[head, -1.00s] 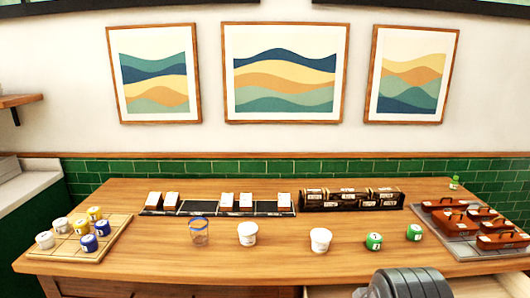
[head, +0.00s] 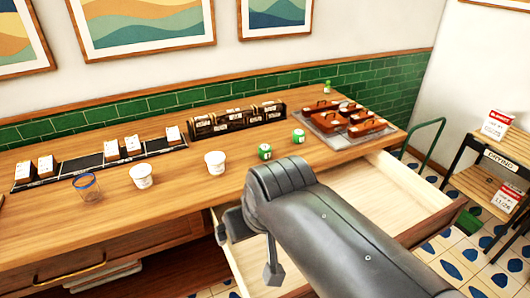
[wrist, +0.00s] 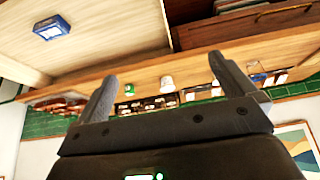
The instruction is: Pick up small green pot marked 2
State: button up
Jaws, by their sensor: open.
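Two small green pots with white labels stand upright on the wooden counter: a nearer one (head: 264,152) and one farther right (head: 298,136). Their numbers are too small to read, so I cannot tell which is marked 2. My gripper (wrist: 162,68) is open and empty in the wrist view, its two fingers spread. In the head view my gripper (head: 247,254) hangs in front of the counter edge, below and nearer than both pots, touching neither. My arm is close below the nearer pot in the picture.
An open, pale wooden drawer (head: 385,183) juts out below the counter. White tubs (head: 215,162) and (head: 141,176) and a clear cup (head: 87,187) stand left. A dark rack (head: 235,122) is behind the pots; a grey tray (head: 343,141) with brown boxes is right.

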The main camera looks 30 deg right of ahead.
jog(key=shift+c, duration=0.4)
jog(key=c, duration=0.5)
